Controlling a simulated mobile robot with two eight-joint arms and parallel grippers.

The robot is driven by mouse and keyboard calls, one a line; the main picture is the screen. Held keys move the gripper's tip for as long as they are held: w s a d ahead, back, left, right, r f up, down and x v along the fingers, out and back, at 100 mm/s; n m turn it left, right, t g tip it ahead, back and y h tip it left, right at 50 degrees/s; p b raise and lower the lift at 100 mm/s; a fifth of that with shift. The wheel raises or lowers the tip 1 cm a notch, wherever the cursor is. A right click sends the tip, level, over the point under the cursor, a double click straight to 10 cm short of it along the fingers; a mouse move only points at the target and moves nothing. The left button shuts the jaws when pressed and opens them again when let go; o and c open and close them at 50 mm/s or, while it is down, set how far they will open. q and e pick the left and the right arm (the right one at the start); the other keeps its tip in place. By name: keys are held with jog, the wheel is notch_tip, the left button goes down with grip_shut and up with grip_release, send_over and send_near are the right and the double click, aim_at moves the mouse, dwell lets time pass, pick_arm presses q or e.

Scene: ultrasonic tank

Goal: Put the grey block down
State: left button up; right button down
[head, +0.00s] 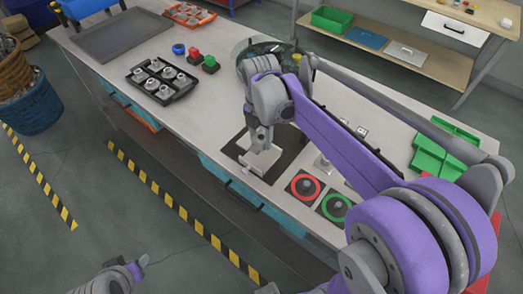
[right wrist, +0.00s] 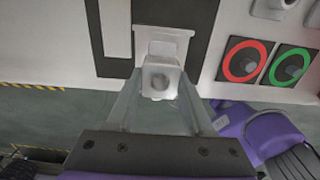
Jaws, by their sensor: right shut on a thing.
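My right gripper (head: 262,142) points down over the near edge of the bench. It is shut on the grey block (right wrist: 162,80), a pale piece with a round mark on its face. In the head view the block (head: 262,160) shows just under the fingers, over the dark mat (head: 284,163). I cannot tell whether it touches the surface below.
A red-ringed disc (head: 305,186) and a green-ringed disc (head: 335,207) lie right of the mat. A round tank (head: 243,49) stands behind my arm. Green bins (head: 432,158) stand right.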

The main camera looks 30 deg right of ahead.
aim_at(261, 157)
jog(key=shift+f, duration=3)
jog(key=shift+f, duration=0.15)
jog(key=shift+c, duration=1.4)
grip_release()
